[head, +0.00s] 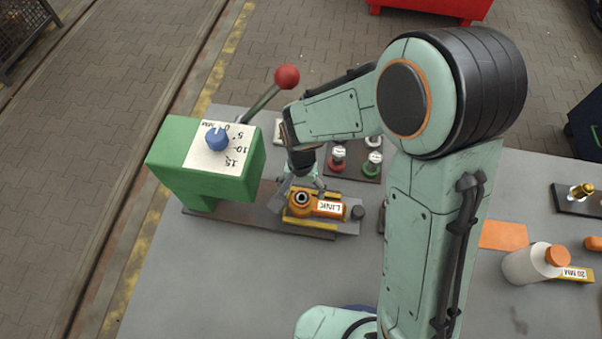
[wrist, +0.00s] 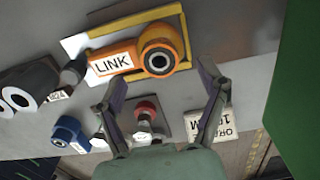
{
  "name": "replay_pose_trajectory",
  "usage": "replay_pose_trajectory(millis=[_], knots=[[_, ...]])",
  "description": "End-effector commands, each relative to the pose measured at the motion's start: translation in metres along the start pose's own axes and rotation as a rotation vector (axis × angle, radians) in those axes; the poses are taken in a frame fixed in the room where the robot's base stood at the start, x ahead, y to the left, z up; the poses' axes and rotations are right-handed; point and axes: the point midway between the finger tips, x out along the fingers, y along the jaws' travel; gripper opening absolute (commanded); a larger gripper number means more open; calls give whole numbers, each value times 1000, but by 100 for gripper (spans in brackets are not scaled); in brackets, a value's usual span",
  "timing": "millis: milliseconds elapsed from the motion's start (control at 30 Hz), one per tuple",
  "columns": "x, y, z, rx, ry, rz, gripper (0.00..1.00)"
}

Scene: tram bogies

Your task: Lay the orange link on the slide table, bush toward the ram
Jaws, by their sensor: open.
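The orange link (head: 318,206) lies on the slide table (head: 347,225), between yellow strips. Its round bush end (head: 301,198) points left, toward the green press (head: 180,160) with the blue dial. Its labelled end points right, beside a dark round post (head: 357,212). In the wrist view the link (wrist: 115,60) lies flat, with the bush (wrist: 160,60) on the right, toward the green body at the edge. My gripper (head: 304,190) is at the bush end in the head view. In the wrist view my gripper (wrist: 160,85) has its fingers spread, with nothing between them.
A red-knobbed lever (head: 287,77) rises from the press. A dark plate with red and green knobbed pieces (head: 355,160) stands behind the slide table. A white bottle (head: 530,264) and an orange mat (head: 503,235) are at the right. The front left tabletop is clear.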

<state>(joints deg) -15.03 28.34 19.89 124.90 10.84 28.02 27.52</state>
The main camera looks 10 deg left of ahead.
Motion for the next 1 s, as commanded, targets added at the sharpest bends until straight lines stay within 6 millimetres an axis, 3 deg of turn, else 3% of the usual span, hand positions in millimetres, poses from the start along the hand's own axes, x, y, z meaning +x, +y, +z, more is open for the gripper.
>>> replay_pose_trajectory(millis=[200,400,1000], knots=[[-51,0,-1,2,7,-2,73],[-77,0,-1,1,3,0,73],[-82,0,0,1,1,0,73]])
